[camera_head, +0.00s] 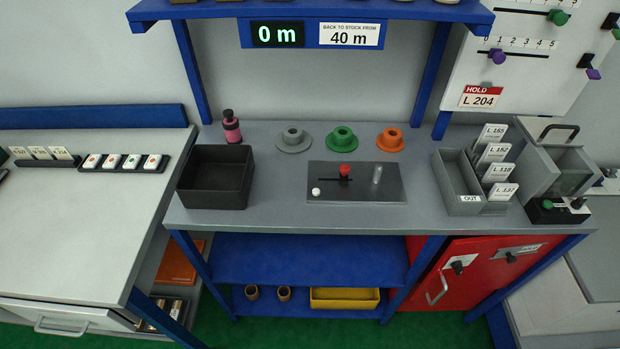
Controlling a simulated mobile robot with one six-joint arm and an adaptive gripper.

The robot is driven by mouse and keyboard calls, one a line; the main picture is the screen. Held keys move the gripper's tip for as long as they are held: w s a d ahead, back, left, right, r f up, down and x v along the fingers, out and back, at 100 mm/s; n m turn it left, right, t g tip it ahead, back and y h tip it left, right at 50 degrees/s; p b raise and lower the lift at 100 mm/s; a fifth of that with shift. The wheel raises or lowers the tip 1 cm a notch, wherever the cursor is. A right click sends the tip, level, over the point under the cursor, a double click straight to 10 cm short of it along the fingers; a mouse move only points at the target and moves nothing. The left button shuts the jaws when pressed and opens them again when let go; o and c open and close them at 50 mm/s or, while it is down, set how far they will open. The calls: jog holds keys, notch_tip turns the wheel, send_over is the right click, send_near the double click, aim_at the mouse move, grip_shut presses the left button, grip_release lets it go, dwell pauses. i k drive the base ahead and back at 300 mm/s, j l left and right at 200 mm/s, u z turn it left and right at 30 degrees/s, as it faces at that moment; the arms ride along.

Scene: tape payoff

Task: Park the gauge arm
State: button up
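A dark flat plate (378,188) lies on the middle of the grey bench. On it a red knob (345,171) stands in a short dark slot, towards the slot's right part. A white button (316,191) sits at the plate's front left, and an upright grey post (377,174) stands bare to the right of the knob. No part here is labelled as the gauge arm; the red knob may belong to it, but I cannot tell. A display (277,34) above the bench reads 0 m. My gripper is not in view.
Grey, green and orange flanged hubs (342,137) stand behind the plate. A black open bin (215,178) and a pink bottle (232,128) are at left. At right are an OUT tray (463,197) with tags and a grey handled machine (558,165). The bench front is clear.

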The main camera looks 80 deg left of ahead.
aim_at(344, 169)
jog(key=u, duration=2.35)
jog(key=i+j+z, duration=0.2)
jog(key=i, duration=0.4)
jog(key=i+z, duration=0.2)
jog(key=i, duration=0.35)
